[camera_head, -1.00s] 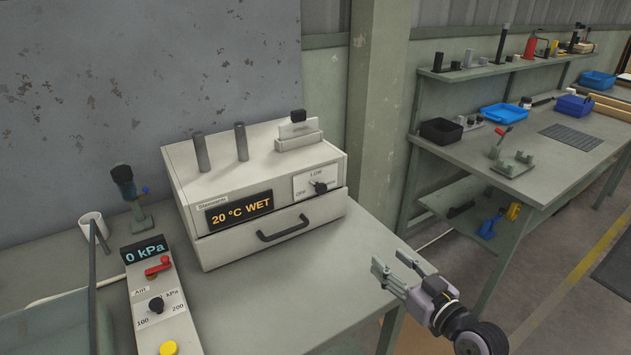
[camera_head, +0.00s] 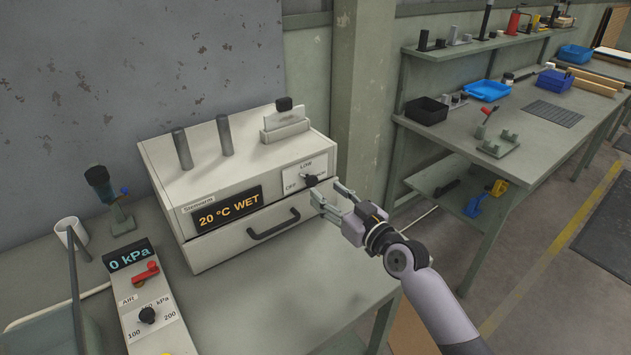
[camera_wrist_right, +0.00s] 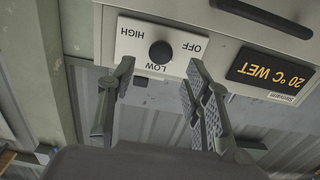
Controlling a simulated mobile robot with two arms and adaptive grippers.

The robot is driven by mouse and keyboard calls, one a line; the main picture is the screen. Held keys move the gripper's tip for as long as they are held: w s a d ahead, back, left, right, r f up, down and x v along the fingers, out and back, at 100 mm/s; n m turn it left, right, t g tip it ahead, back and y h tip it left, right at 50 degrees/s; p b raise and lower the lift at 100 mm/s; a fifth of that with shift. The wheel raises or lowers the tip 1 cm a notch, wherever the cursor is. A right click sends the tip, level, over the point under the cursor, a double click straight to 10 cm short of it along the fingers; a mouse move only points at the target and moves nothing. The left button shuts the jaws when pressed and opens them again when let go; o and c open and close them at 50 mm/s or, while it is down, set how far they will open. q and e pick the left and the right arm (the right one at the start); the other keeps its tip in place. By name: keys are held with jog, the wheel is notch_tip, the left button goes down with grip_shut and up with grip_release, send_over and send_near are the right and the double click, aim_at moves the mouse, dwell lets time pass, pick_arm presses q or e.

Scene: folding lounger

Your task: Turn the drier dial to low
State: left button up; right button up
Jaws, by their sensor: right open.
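The drier (camera_head: 245,155) is a pale box on the bench, and its display (camera_head: 228,209) reads 20 °C WET. Its dial (camera_head: 311,181) is a small black knob on a white plate, with OFF at the left and LOW at the top in the head view. The dial (camera_wrist_right: 161,52) also shows upside down in the right wrist view, with HIGH, LOW and OFF around it. I cannot tell where it points. My right gripper (camera_head: 328,192) is open and empty, just in front of the dial, its fingers pointing at the plate. My left gripper is out of view.
A drawer with a dark handle (camera_head: 274,224) is below the dial. A control box (camera_head: 150,310) reading 0 kPa stands at the left, near a white mug (camera_head: 69,232). The bench in front of the drier is clear. Another bench (camera_head: 540,145) with trays is at the right.

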aim_at(314, 182)
jog(key=x, duration=0.5)
jog(key=shift+w+a, duration=0.25)
jog(key=shift+w, duration=0.05)
grip_shut()
dwell(0.4)
